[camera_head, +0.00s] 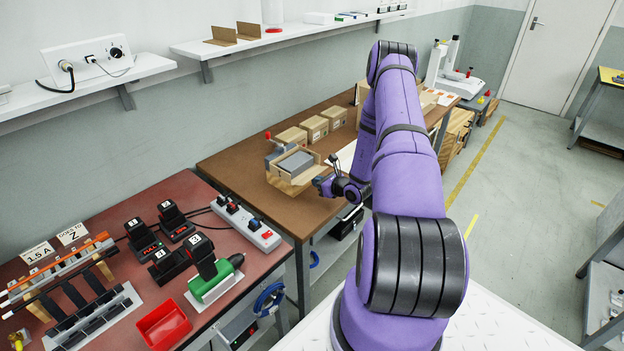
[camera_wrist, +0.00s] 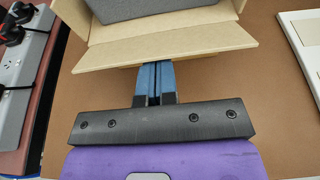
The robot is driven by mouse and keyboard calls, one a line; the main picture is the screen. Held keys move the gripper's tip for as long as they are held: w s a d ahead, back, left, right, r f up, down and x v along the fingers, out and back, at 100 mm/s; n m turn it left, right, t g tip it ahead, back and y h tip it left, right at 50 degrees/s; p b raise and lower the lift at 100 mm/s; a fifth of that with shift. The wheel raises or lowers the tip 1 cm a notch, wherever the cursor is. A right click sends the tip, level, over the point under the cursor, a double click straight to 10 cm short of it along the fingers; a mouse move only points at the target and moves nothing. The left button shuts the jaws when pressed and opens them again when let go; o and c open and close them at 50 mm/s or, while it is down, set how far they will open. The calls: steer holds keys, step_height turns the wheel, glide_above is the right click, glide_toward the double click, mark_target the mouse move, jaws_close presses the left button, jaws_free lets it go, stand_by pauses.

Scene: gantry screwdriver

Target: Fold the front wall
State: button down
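An open cardboard box (camera_head: 273,164) stands on the brown bench with a grey block (camera_head: 294,161) inside it. Its front wall (camera_wrist: 168,53) is folded outward toward me and lies low, like a flap; it also shows in the head view (camera_head: 291,186). My gripper (camera_wrist: 155,68) is at the near edge of this flap, close to its middle. The blue fingers are together with only a thin dark line between them. The flap's edge hides the fingertips, which appear to be under it; I cannot tell whether they touch it.
Several closed cardboard boxes (camera_head: 314,127) stand behind the open box. A white power strip (camera_wrist: 22,75) lies to the left in the wrist view, and a pale flat panel (camera_wrist: 305,45) to the right. The brown bench (camera_wrist: 235,85) is bare around my gripper.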

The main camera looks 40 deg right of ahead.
mark_target(315, 175)
steer(key=shift+r, duration=0.8)
steer(key=shift+w+r, duration=0.3)
steer(key=shift+r, duration=0.3)
steer(key=shift+w+r, duration=0.1)
stand_by(0.4)
steer(key=shift+w+r, duration=0.35)
steer(key=shift+s+d, duration=0.15)
steer(key=shift+s, duration=2.4)
